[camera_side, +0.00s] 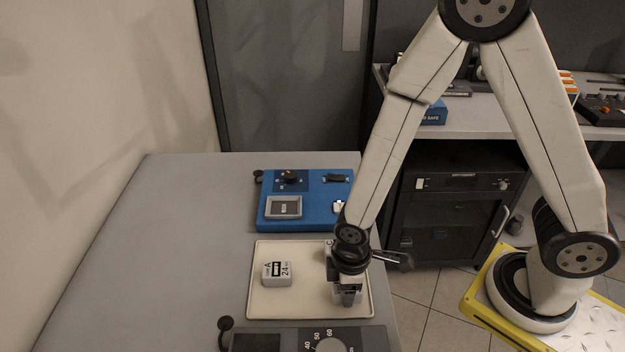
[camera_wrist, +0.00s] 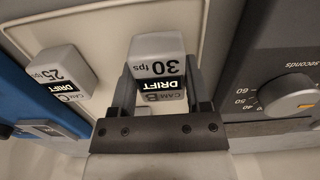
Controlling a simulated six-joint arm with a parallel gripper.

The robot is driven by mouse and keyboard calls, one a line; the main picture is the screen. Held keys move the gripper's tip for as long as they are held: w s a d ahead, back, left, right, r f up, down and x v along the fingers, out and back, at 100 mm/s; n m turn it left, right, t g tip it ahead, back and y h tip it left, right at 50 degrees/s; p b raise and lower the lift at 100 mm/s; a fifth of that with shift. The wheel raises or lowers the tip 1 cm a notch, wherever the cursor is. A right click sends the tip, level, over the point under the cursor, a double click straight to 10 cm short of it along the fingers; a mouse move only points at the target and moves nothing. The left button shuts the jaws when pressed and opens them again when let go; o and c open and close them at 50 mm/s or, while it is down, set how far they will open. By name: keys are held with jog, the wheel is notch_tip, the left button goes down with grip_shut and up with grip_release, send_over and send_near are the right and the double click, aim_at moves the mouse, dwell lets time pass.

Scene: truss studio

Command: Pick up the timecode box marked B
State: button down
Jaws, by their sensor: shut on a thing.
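The timecode box marked B (camera_wrist: 157,52) is light grey, with a label reading CAM B, DRIFT and 30 fps in the wrist view. My gripper (camera_wrist: 160,78) is shut on it, one finger on each side. In the side view my gripper (camera_side: 347,284) points down over the right part of a cream tray (camera_side: 300,309) and hides most of box B. I cannot tell whether the box touches the tray. A box marked C, 25 fps (camera_wrist: 62,72), stands apart to the left in the wrist view. A box marked A, 24 (camera_side: 277,273), sits on the tray's left part.
A blue panel device (camera_side: 285,218) lies behind the tray. A dark grey unit with a dial (camera_side: 330,343) lies in front of it and also shows at the right of the wrist view (camera_wrist: 265,55). The grey table (camera_side: 170,240) is clear on the left.

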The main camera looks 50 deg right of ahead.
jog(key=shift+r, duration=4.35)
